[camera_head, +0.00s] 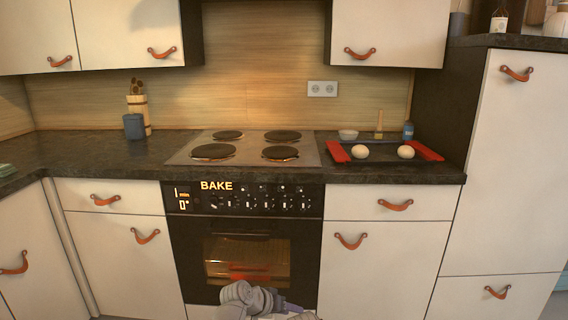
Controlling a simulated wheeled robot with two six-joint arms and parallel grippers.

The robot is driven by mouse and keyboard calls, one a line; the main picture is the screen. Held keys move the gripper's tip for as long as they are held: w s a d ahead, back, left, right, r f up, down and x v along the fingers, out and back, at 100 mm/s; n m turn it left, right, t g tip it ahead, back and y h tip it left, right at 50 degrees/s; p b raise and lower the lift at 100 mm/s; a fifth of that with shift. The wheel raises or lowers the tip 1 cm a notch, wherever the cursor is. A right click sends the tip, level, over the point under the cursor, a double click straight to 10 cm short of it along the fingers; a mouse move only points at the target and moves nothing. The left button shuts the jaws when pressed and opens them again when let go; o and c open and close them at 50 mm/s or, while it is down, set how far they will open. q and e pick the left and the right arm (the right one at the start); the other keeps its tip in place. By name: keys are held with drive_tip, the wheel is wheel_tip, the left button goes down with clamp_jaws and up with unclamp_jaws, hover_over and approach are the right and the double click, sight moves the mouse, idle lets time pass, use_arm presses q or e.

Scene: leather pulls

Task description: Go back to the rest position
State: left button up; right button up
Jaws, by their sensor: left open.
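My left gripper (289,306) shows at the bottom edge of the head view, low in front of the oven (245,225). It is open and I see nothing held in it; the picture cuts off part of it. My right gripper is not in view. The oven door looks shut, with a warm glow and something red behind its window. The panel above the door reads BAKE. A dark tray (382,153) with red ends sits on the counter right of the stove, with two pale round dough pieces (359,152) (405,152) on it.
A hob (246,148) with several dark plates is set in the dark counter (80,150). A blue cup (134,126) and a utensil holder stand at its left. A small bowl (348,134) and a blue shaker (408,131) stand behind the tray. Cabinets with leather pulls flank the oven.

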use_arm(q)
drive_tip(key=s+a+f+m+g+y+p, duration=0.1)
drive_tip(key=s+a+f+g+y, duration=0.2)
drive_tip(key=s, duration=0.7)
drive_tip(key=s+a+f+m+g+y+p, duration=0.1)
drive_tip(key=s+a+f+g+y, duration=0.25)
drive_tip(key=s, duration=0.55)
wheel_tip(320, 180, up, 33)
drive_tip(key=y+p, duration=0.1)
drive_tip(key=p, duration=3)
drive_tip(key=shift+a+r, duration=0.2)
drive_tip(key=shift+a, duration=0.05)
drive_tip(key=shift+t+y, duration=0.25)
